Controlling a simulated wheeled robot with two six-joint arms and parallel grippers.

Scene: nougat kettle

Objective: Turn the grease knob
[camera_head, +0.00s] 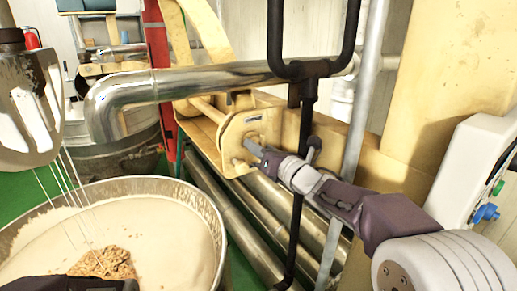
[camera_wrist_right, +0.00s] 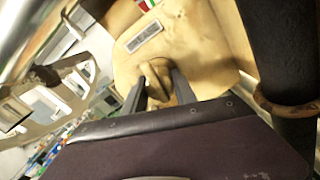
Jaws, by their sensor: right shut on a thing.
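The grease knob (camera_wrist_right: 157,72) is a small cream-coloured knob on a cream plate with a small label, in the right wrist view. In the head view the plate (camera_head: 238,125) sits on the cream machine housing below a shiny pipe. My right gripper (camera_head: 254,150) reaches in from the right, its tips at the knob. In the right wrist view its two dark fingers (camera_wrist_right: 162,92) stand on either side of the knob and are shut on it. The fingers and the gripper body hide part of the knob. My left gripper is not clearly seen.
A large bowl (camera_head: 208,205) of pale nougat with a nut heap stands at lower left, a whisk (camera_head: 28,105) above it. A black upright bar (camera_head: 305,150) runs close beside my right arm. Metal pipes (camera_head: 225,215) lie below. A control box (camera_head: 480,170) is at right.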

